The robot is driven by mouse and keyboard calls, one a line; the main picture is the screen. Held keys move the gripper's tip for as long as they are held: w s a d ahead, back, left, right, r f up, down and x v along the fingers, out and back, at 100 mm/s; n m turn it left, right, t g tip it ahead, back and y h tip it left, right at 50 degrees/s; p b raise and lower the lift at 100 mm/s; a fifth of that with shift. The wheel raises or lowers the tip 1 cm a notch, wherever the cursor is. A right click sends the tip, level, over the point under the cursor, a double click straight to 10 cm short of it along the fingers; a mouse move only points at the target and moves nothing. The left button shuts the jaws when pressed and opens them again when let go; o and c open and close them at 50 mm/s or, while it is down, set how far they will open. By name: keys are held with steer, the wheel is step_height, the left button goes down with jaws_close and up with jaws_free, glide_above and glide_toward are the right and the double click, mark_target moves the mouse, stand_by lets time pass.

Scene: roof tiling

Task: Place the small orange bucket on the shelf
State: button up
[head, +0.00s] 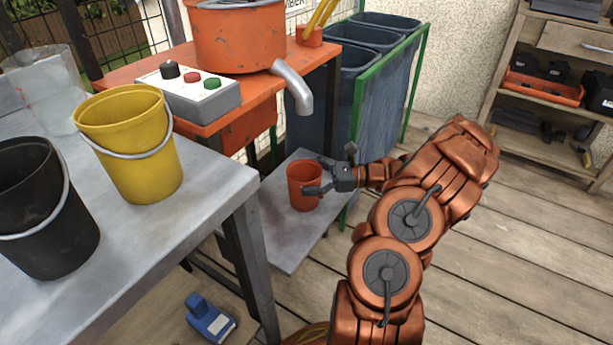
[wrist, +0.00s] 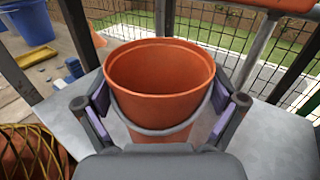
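The small orange bucket (head: 303,187) is upright at the low grey metal shelf (head: 290,245) below the spout. In the wrist view, the bucket (wrist: 155,85) fills the middle, its mouth open toward me and its grey handle hanging across the near side. My gripper (head: 318,176) has one finger on each side of the bucket. In the wrist view, the purple pads of my gripper (wrist: 160,105) lie close against both sides. I cannot tell whether they press on it. The bucket's base is partly hidden, so its contact with the shelf is unclear.
A grey table (head: 215,185) with a yellow bucket (head: 130,145) and a black bucket (head: 45,210) stands at left. Blue bins (head: 380,75) stand behind. A wooden shelf unit (head: 535,65) is far right, across open decking.

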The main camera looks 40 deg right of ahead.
steer(key=shift+o, duration=0.3)
steer(key=shift+s+d+r, duration=0.1)
steer(key=shift+d+r, duration=0.05)
steer(key=shift+r, duration=0.05)
steer(key=p+v, duration=0.4)
steer(key=v, duration=0.6)
steer(key=shift+s+d, duration=0.1)
steer(key=shift+s+d+f, duration=0.1)
steer(key=shift+s+d, duration=0.35)
steer(key=shift+d, duration=0.05)
